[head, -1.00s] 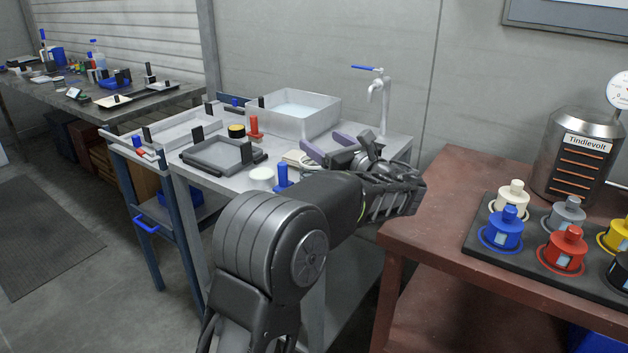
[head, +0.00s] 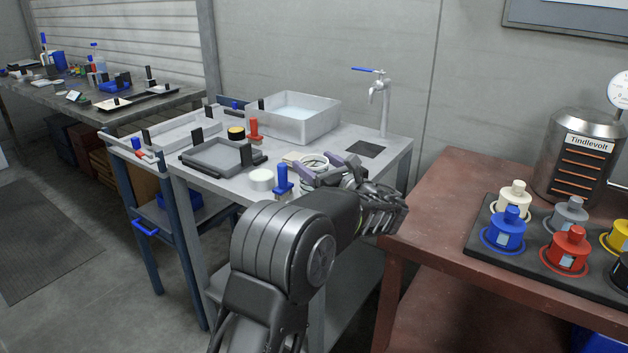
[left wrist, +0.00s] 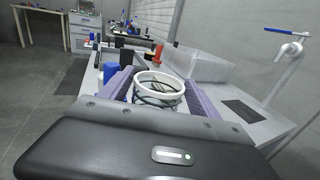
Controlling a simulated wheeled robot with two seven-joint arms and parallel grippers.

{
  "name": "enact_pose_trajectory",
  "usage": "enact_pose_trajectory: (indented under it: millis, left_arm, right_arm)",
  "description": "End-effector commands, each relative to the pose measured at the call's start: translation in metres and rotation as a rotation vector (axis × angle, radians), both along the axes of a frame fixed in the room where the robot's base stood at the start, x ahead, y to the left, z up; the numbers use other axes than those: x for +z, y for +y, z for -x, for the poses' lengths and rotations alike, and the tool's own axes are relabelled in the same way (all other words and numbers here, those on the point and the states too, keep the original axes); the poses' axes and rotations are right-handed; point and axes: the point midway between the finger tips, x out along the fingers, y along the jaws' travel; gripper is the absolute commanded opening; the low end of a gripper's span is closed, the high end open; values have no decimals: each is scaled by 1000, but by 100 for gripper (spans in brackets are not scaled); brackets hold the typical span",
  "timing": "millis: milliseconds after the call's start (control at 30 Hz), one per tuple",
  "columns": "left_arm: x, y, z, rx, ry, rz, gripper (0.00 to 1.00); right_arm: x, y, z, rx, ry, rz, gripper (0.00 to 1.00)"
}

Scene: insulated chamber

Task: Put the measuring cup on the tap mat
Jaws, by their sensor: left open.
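The measuring cup appears to be the clear, white-rimmed round vessel with dark bands (left wrist: 158,88), upright on the grey bench. In the head view the cup (head: 314,160) is partly hidden by my gripper. My left gripper (head: 319,169) is open, its purple fingers on either side of the cup. In the left wrist view the gripper (left wrist: 160,92) has the cup between its fingers; I cannot tell whether they touch it. The tap mat (head: 365,148) is a bare dark square under the tap, also visible in the left wrist view (left wrist: 243,110). My right gripper is out of view.
The tap (head: 380,95) stands behind the mat. A water basin (head: 292,118) is at the back. A blue-handled item (head: 283,180), a white round pot (head: 261,179) and a grey tray (head: 215,156) lie left of the gripper. A red-brown table (head: 440,200) is at the right.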

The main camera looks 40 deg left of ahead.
Motion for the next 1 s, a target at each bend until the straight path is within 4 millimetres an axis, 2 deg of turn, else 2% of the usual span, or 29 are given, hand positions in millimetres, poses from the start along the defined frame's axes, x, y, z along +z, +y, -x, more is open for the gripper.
enact_pose_trajectory:
  millis: [200,300,900,1000]
  left_arm:
    - [-1,30,-11,2,1,-1,71]
    - [-1,37,-14,1,1,0,71]
    - [0,38,-14,0,1,0,71]
    - [0,38,-14,0,1,0,64]
  right_arm:
    - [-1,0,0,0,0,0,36]
    - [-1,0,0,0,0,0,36]
    - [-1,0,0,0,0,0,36]
    - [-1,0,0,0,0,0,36]
